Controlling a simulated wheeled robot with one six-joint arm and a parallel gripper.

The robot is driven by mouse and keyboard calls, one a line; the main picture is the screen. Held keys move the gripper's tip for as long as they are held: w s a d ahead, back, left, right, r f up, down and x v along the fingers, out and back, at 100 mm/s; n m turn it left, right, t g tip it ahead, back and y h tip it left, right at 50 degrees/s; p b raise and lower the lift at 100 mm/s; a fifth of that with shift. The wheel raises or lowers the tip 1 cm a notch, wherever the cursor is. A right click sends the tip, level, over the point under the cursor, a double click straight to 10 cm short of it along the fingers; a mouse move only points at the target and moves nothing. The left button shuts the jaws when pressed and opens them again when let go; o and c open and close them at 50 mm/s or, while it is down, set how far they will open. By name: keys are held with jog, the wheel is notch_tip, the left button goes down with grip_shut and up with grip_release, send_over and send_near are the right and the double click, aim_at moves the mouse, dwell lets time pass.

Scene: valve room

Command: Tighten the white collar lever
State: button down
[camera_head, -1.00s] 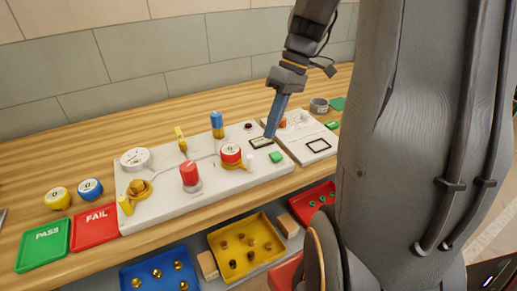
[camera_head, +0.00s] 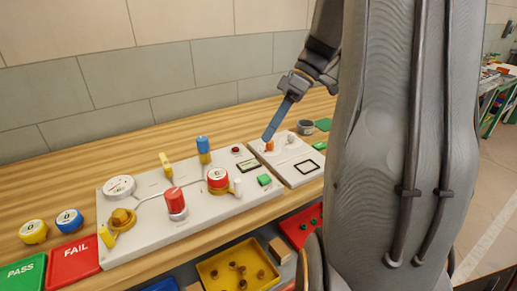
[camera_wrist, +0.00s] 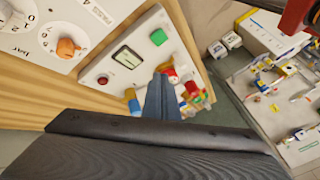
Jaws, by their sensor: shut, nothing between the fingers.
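The white collar lever (camera_head: 237,187) is a small white stub. It stands at the right side of a brass collar (camera_head: 219,190) under a round red-rimmed gauge (camera_head: 217,175) on the white valve board. My gripper (camera_head: 267,137), with blue fingers, is shut and empty. In the head view it appears up and right of the lever, apart from it, near the orange knob (camera_head: 269,146) of the smaller panel. In the wrist view my gripper (camera_wrist: 160,78) points toward the board and covers part of it. I cannot make out the white lever clearly there.
On the board (camera_head: 150,240) stand a red valve (camera_head: 175,203), a blue-topped post (camera_head: 203,148), a yellow lever (camera_head: 166,165), a display (camera_head: 248,165) and a green button (camera_head: 264,180). A yellow bin (camera_head: 215,262) sits below the bench. Bare wood lies behind the board.

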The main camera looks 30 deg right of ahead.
jog(key=p+x, duration=0.2)
jog(key=x, duration=0.7)
jog(key=shift+s+a+f, duration=0.1)
jog(key=shift+a+f, duration=0.1)
jog(key=shift+a, duration=0.05)
jog(key=shift+s+a+r+p, duration=0.25)
jog(key=shift+s+a+p, duration=0.25)
jog(key=shift+s+a, duration=0.35)
jog(key=shift+s+a+f, duration=0.15)
jog(key=shift+s+a, duration=0.2)
jog(key=shift+a, duration=0.2)
